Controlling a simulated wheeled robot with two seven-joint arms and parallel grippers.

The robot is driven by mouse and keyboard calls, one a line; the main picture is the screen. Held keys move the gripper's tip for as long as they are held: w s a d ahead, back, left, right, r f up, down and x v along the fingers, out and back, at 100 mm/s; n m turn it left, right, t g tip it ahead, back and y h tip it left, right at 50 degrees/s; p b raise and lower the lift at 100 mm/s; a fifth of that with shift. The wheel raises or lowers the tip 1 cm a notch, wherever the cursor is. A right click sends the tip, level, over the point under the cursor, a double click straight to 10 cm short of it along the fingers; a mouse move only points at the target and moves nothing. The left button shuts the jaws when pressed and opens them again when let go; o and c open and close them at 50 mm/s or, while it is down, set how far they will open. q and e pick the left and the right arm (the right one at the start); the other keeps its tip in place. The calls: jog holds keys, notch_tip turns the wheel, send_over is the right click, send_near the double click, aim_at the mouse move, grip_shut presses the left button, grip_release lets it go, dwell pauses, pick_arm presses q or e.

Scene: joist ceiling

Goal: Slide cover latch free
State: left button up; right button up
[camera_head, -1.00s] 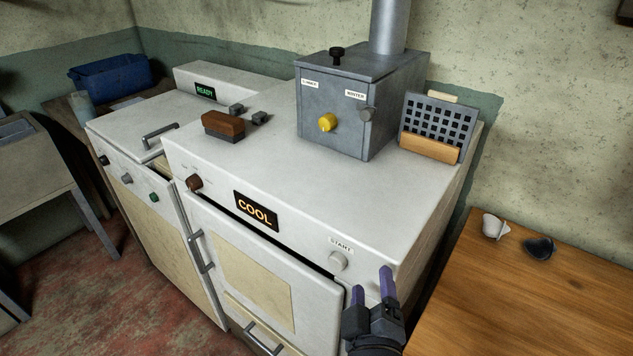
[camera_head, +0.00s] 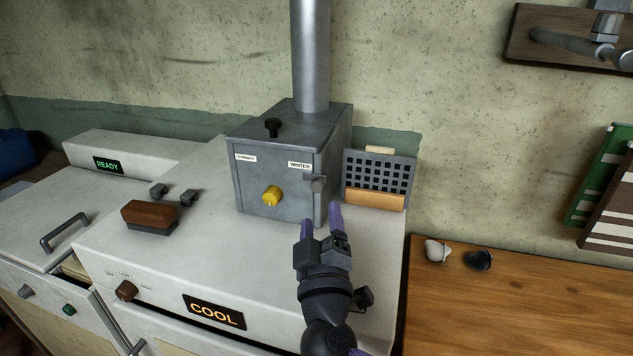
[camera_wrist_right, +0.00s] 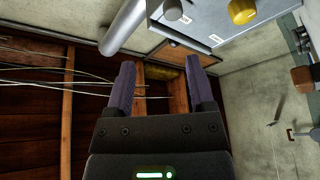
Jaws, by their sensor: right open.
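A small grey round knob (camera_head: 318,184), perhaps the latch, sits at the front right edge under a label reading WINTER. My right gripper (camera_head: 321,214) is open and empty, just in front of and below that grey knob, with purple fingers up. The right wrist view shows my gripper (camera_wrist_right: 160,64), the grey knob (camera_wrist_right: 173,10) and the yellow knob (camera_wrist_right: 241,11) at the top. My left gripper is out of view.
A perforated rack (camera_head: 380,172) stands right of the box. A brown-handled block (camera_head: 148,215) and small grey blocks lie to its left. A wooden table (camera_head: 500,310) at right holds a white cup (camera_head: 437,250) and a dark one (camera_head: 479,259).

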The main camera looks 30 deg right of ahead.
aim_at(317, 190)
jog(key=w+d, duration=0.1)
jog(key=w, duration=0.1)
jog(key=w+d, duration=0.2)
jog(key=w, duration=0.1)
jog(key=w+d, duration=0.1)
jog(key=w, duration=0.2)
jog(key=shift+w+d+r, duration=0.15)
jog(key=shift+w+d, duration=0.1)
jog(key=shift+d, duration=0.15)
grip_shut()
dwell(0.9)
